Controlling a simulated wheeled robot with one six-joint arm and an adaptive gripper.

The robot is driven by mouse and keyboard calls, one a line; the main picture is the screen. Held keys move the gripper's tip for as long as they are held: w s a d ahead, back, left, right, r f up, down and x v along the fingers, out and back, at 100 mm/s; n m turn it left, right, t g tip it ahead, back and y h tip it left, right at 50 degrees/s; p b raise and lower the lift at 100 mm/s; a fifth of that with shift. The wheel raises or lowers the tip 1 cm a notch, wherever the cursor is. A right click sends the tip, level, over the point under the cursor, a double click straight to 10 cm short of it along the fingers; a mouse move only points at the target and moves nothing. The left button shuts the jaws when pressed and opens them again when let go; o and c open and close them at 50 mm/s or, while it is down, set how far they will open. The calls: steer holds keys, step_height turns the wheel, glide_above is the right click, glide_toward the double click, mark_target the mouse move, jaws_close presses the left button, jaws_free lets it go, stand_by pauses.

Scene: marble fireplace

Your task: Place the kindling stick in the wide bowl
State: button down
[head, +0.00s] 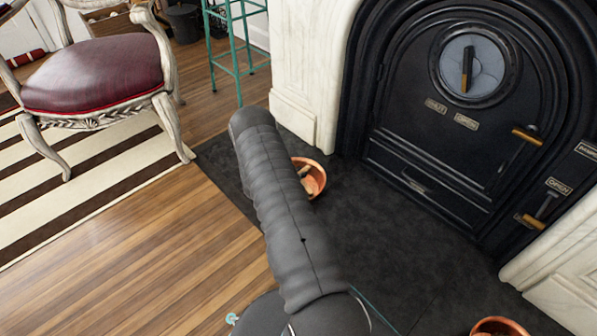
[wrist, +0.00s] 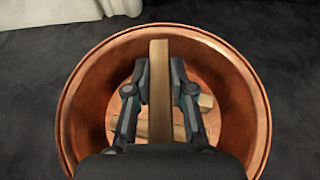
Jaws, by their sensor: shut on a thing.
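My gripper (wrist: 160,78) is shut on the kindling stick (wrist: 159,100), a pale squared length of wood, in the wrist view. The stick lies between the two fingers, over a round copper bowl (wrist: 78,105). I cannot tell whether the stick touches the bowl. Other wood pieces (wrist: 206,101) lie in the bowl's bottom, partly hidden by the fingers. The head view shows this bowl (head: 318,180) on the dark hearth, partly behind my arm. My gripper is hidden there. I cannot tell for certain whether this is the wide bowl.
Another copper bowl (head: 499,326) is cut off at the bottom right of the head view. The black stove front (head: 400,135) with brass handles stands behind the hearth slab (head: 380,240). A red-seated chair (head: 95,75) and a teal stool (head: 240,60) stand at the left.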

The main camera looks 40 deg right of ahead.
steer(key=shift+f, duration=0.7)
steer(key=c, duration=0.9)
jaws_free()
step_height(320, 180, up, 7)
steer(key=p, duration=0.3)
